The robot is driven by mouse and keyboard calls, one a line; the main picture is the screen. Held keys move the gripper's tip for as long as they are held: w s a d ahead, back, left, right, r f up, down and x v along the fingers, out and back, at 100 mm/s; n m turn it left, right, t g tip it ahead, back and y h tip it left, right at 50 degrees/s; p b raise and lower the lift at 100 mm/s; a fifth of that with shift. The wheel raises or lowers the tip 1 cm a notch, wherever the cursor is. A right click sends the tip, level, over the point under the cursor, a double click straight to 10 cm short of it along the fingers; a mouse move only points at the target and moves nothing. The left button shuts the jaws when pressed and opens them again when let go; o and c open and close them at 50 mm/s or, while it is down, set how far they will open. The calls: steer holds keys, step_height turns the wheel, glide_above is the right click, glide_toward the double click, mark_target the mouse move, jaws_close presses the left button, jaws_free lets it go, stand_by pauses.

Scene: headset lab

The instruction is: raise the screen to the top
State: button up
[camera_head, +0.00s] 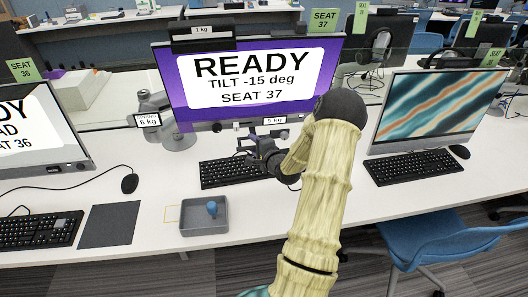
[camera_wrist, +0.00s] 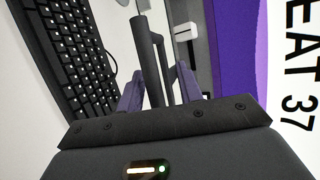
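The seat 37 screen (camera_head: 252,85) stands at the middle of the desk, purple and white, reading "READY, TILT -15 deg, SEAT 37". Its lit face also shows at the right of the wrist view (camera_wrist: 262,60). In the wrist view my gripper's purple fingers (camera_wrist: 158,92) stand apart on either side of a dark bar (camera_wrist: 148,62) beside the screen's lower edge. A gap shows right of the bar; contact on the left is unclear.
A keyboard (camera_head: 228,171) lies below the screen. A grey tray (camera_head: 205,228) with a blue knob (camera_head: 212,208) sits at the front. A seat 36 screen (camera_head: 35,125) is left, another screen (camera_head: 430,108) right. A blue chair (camera_head: 440,240) stands at the front right.

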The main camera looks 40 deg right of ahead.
steer(key=v, duration=1.7)
steer(key=shift+d+b, duration=0.15)
steer(key=shift+b, duration=0.3)
steer(key=shift+r, duration=0.15)
steer(key=w+a+r+n+g+y+p, duration=0.1)
steer(key=w+a+n+g+p, duration=0.1)
steer(key=a+n+g, duration=0.35)
steer(key=w+a+r+n+g+p, duration=0.1)
steer(key=w+a+n+g+p, duration=0.15)
steer(key=a+n, duration=0.45)
steer(key=s+a+r+n+g+p, duration=0.2)
steer(key=s+a+r+n, duration=0.2)
steer(key=a, duration=0.5)
steer(key=s+a+r+n+g+y+p, duration=0.1)
steer(key=s+a+r+n+g, duration=0.2)
steer(key=a, duration=0.6)
steer(key=s+n, duration=0.1)
steer(key=s, duration=0.1)
steer(key=shift+s+a+r+y+p, duration=0.3)
steer(key=shift+s+a+r+p, duration=0.1)
